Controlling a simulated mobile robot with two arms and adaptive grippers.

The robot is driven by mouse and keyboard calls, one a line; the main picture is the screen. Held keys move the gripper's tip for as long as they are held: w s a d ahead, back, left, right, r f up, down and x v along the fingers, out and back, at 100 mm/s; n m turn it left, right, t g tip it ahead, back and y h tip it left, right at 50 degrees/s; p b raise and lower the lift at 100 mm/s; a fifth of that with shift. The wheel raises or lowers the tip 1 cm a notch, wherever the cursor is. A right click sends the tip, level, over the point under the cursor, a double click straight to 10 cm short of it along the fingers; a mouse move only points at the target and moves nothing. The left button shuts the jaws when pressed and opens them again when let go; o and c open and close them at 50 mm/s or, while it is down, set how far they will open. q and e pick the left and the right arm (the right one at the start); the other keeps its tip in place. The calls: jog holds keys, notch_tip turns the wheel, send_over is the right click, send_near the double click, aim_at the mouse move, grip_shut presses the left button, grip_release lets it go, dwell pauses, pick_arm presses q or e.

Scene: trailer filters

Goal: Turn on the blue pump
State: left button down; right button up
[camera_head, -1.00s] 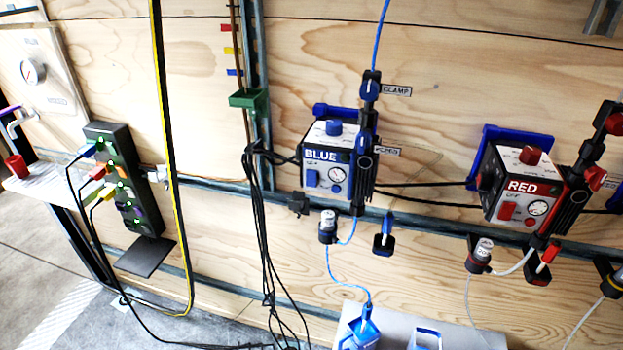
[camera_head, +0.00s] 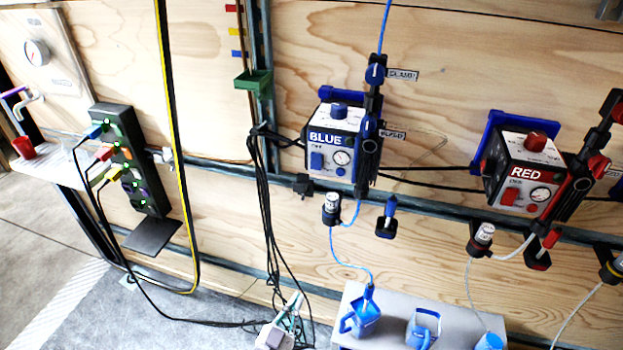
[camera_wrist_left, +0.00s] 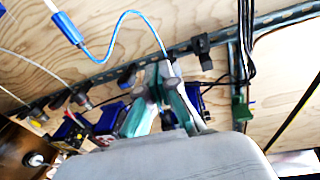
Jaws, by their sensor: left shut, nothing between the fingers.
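The blue pump (camera_head: 330,140) is mounted on the wooden wall, right of centre in the head view. Its front is labelled BLUE and has a blue switch (camera_head: 317,160) and a round gauge (camera_head: 341,158). A blue knob (camera_head: 339,111) sits on top. I cannot tell the switch's position. My left gripper (camera_head: 296,300) is low at the bottom of the head view, below and left of the pump and apart from it. Its teal fingers are shut and empty, and they show in the left wrist view (camera_wrist_left: 165,80), where they partly cover blue parts behind. My right gripper is out of view.
The red pump (camera_head: 522,172) is mounted to the right. Black cables (camera_head: 265,200) hang left of the blue pump. Blue tubing (camera_head: 345,262) runs down to a blue container (camera_head: 361,318) on a grey surface (camera_head: 390,297). A power strip (camera_head: 130,160) is at left.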

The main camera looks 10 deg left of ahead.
aim_at(316, 164)
pick_arm(q)
notch_tip(316, 164, up, 23)
jog(key=s+n+t+y, duration=0.1)
jog(key=n+t, duration=0.1)
jog(key=t, duration=0.5)
jog(key=shift+d+n, duration=0.25)
jog(key=shift+n, duration=0.05)
jog(key=p+x, duration=0.1)
jog(key=x, duration=0.3)
jog(key=f+p+x, duration=0.1)
jog(key=x, duration=0.2)
jog(key=w+p+x, duration=0.1)
jog(key=x, duration=0.3)
jog(key=shift+w+d+p, duration=0.2)
jog(key=shift+w+p, duration=0.05)
jog(key=shift+p, duration=0.1)
jog(key=shift+w+d+f, duration=0.1)
jog(key=shift+w, duration=0.6)
